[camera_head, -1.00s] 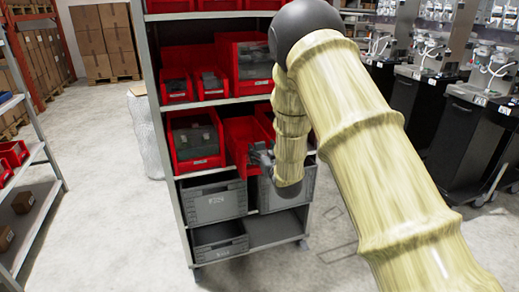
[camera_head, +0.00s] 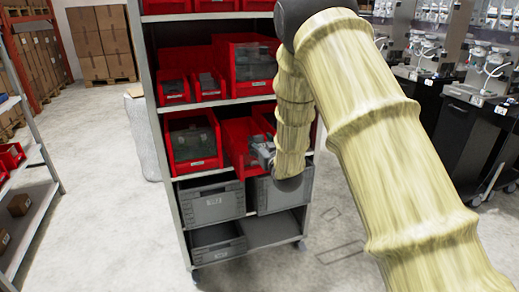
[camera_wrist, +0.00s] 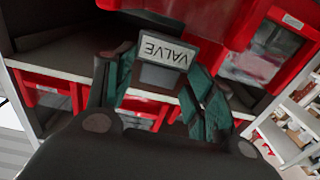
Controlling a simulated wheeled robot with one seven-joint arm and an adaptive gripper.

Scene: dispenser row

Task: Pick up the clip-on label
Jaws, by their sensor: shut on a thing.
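The clip-on label (camera_wrist: 167,52) is a grey piece with a pale plate reading VALVE, upside down in the wrist view. It sits between the teal finger pads of my gripper (camera_wrist: 160,88), which is shut on it. A red bin (camera_wrist: 195,18) is just behind the label; I cannot tell whether the two touch. In the head view my gripper (camera_head: 263,154) is at the front of the red bin (camera_head: 236,145) on the middle shelf. The label is too small there to make out.
The rack holds red bins above and beside, such as the left one (camera_head: 194,141). Grey crates (camera_head: 212,203) stand below. Another shelf (camera_head: 28,190) is at the left, and dark machine cabinets (camera_head: 455,125) at the right. The floor between is clear.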

